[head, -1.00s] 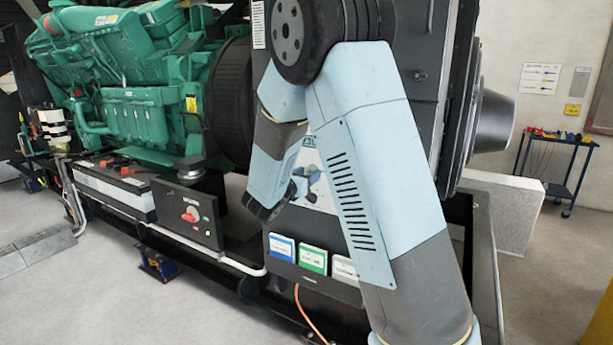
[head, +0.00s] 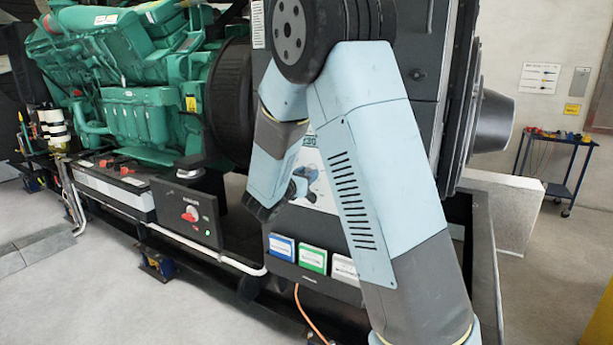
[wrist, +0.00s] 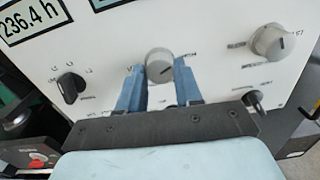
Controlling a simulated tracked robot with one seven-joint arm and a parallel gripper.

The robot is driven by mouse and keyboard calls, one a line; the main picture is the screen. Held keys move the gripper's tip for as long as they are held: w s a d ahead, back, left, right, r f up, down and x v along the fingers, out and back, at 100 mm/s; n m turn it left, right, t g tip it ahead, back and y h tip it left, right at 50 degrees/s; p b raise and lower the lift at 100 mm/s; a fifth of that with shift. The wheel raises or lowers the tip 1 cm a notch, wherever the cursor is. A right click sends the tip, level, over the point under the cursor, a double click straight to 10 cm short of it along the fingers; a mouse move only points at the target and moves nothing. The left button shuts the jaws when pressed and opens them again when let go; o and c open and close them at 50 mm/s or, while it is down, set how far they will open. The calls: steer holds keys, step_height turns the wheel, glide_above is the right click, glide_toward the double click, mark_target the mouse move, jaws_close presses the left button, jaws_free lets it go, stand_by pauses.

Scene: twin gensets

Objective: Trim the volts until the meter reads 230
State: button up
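In the wrist view, a white control panel (wrist: 215,65) fills most of the picture. A round grey knob (wrist: 160,62) with a pointer line sits at its middle. My gripper (wrist: 160,72) has its two blue fingers on either side of this knob, their tips level with its sides and seemingly touching. A second grey knob (wrist: 272,42) is at the right. A display (wrist: 35,22) at the top left reads 236.4 h. Another display (wrist: 110,3) is cut off at the top edge, so its reading is hidden. The knob labels are too blurred to read.
A black selector (wrist: 70,87) is left of my fingers, and a small dark switch (wrist: 253,100) is close to their right. In the head view a green engine (head: 140,110), a box with a red switch (head: 188,212) and a blue trolley (head: 555,165) stand around my arm.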

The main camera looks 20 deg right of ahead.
steer(key=o, duration=0.4)
steer(key=v, duration=1.3)
steer(key=shift+s+a, duration=0.25)
steer(key=shift+a, duration=0.05)
